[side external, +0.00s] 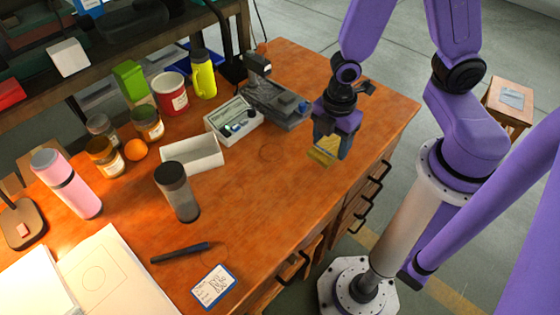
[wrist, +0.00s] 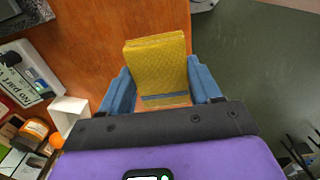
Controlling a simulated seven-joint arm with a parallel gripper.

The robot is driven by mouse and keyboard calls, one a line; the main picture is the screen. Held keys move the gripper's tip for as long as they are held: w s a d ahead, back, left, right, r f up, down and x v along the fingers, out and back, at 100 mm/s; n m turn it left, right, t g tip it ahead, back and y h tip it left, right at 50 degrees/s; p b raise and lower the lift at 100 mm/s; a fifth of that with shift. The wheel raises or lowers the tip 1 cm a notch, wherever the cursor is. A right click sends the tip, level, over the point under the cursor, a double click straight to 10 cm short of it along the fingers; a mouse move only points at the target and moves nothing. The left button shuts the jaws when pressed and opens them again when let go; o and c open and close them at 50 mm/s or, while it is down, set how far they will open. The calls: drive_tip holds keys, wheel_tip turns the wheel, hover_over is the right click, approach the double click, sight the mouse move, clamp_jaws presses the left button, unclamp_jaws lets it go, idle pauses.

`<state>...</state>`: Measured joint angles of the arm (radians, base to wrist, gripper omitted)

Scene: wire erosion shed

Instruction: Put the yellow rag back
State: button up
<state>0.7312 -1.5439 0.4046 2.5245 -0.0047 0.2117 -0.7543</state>
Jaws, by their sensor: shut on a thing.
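The yellow rag (wrist: 155,62) is a folded, textured block with a grey stripe near its lower end in the wrist view. My gripper (wrist: 159,72) is shut on it, with one blue finger on each side. In the side external view the rag (side external: 320,158) shows below the fingers of my gripper (side external: 333,145), close to the right-hand edge of the wooden desk (side external: 270,205). The fingers partly hide the rag there. I cannot tell whether its underside touches the desk.
A grey vise-like device (side external: 276,103), an instrument box (side external: 234,121) and an open white tray (side external: 193,153) stand left of my gripper. A dark-lidded tumbler (side external: 177,192) stands nearer the front. A wooden stool (side external: 508,106) with a grey item stands right. The desk's front middle is clear.

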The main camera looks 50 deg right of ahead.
drive_tip(key=w+a+f, duration=0.2)
drive_tip(key=w+f, duration=0.2)
drive_tip(key=w, duration=0.4)
hover_over(281, 165)
drive_tip(key=f, duration=0.4)
drive_tip(key=shift+s+f, duration=0.25)
drive_tip(key=shift+f, duration=0.15)
drive_tip(key=shift+w+f, duration=0.2)
drive_tip(key=shift+f, duration=1.6)
drive_tip(key=shift+f, duration=0.1)
drive_tip(key=o, duration=1)
